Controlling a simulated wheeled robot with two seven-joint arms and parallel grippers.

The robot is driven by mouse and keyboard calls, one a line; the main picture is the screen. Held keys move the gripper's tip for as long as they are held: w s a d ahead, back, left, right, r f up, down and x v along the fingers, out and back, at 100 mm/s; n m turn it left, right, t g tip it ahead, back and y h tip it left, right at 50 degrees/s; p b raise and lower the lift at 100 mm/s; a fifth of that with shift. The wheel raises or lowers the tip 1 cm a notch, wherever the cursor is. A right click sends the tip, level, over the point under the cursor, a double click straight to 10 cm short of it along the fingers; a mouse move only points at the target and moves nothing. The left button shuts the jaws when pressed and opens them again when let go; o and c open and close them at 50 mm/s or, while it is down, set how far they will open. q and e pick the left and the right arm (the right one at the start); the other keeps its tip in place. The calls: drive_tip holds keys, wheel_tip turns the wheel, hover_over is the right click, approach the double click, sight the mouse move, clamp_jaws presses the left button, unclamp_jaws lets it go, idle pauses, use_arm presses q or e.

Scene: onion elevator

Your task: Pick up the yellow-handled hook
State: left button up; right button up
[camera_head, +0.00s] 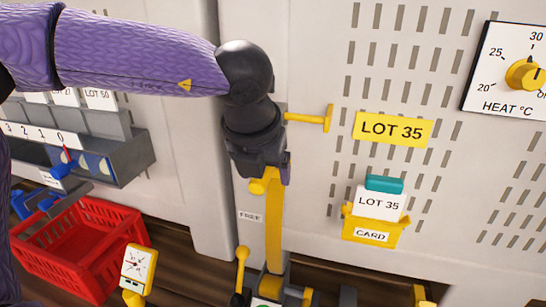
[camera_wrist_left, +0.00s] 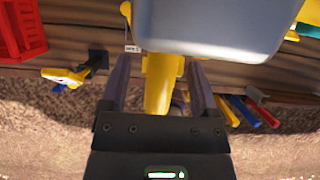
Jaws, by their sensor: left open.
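A long yellow bar, apparently the handle of the hook (camera_head: 274,225), stands upright below my left gripper in the head view. It also shows in the left wrist view (camera_wrist_left: 158,85), between the two fingers. Its hook end cannot be made out. My left gripper (camera_head: 268,176) points down at the bar's upper end. In the left wrist view my left gripper (camera_wrist_left: 158,75) is open, with a dark finger on each side of the yellow bar. Whether a finger touches it cannot be told. My right gripper is not in view.
A grey post with a FREE label (camera_head: 250,217) stands behind the bar. A yellow peg (camera_head: 310,118) sticks out right of my wrist. A yellow card holder (camera_head: 372,230) hangs on the slotted panel. A red crate (camera_head: 75,245) and a dial gauge (camera_head: 137,268) are lower left.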

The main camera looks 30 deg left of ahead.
use_arm(q)
drive_tip(key=shift+w, duration=0.1)
clamp_jaws()
idle(0.3)
